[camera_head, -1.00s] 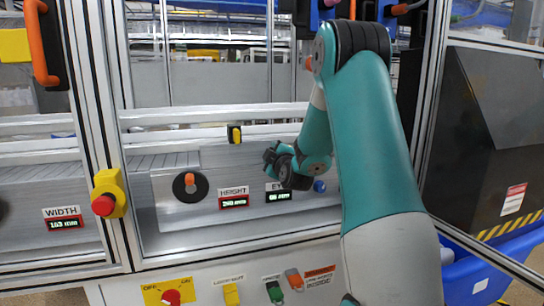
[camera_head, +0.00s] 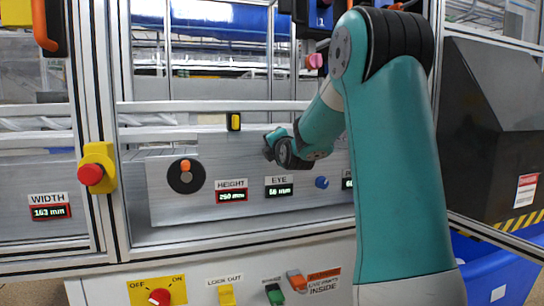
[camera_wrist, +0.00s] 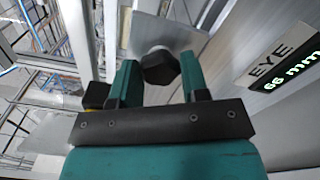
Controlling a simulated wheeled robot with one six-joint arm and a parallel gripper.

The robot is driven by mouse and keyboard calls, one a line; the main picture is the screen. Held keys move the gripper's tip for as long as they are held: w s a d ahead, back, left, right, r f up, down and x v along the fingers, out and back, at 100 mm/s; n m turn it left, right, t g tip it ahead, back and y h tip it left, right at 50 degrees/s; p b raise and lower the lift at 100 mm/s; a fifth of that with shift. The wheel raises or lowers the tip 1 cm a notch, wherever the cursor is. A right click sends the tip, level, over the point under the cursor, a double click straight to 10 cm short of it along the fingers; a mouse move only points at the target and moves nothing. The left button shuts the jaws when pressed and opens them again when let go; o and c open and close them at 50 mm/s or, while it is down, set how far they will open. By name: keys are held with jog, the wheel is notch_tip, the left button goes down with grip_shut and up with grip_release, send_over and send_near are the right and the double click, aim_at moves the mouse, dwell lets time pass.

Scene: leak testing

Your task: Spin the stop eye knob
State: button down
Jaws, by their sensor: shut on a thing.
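The black faceted stop eye knob (camera_wrist: 160,68) sits on a light shaft in the wrist view, between the two teal fingers of my gripper (camera_head: 270,147). My gripper is shut on it, one finger on each side. In the head view my own gripper and wrist hide the knob. The EYE label (camera_head: 279,180) stands just below my gripper, with a lit green display (camera_head: 279,191) under it. The same label (camera_wrist: 284,64) shows at the right of the wrist view, tilted.
A black disc with an orange handle (camera_head: 186,176) and the HEIGHT display (camera_head: 232,196) are to the left. A blue knob (camera_head: 322,182) is right of the EYE display. A red stop button (camera_head: 90,174) sits on the frame post. Switches line the lower panel (camera_head: 230,275).

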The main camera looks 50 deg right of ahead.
jog(key=shift+n, duration=0.4)
jog(key=n+b, duration=0.4)
jog(key=n, duration=0.1)
jog(key=shift+f+b, duration=0.25)
jog(key=shift+b, duration=0.15)
jog(key=c, duration=1)
grip_release()
jog(key=shift+r+n, duration=0.2)
jog(key=shift+n, duration=0.3)
jog(key=o, duration=0.7)
jog(key=shift+r, duration=0.1)
jog(key=shift+s, duration=0.15)
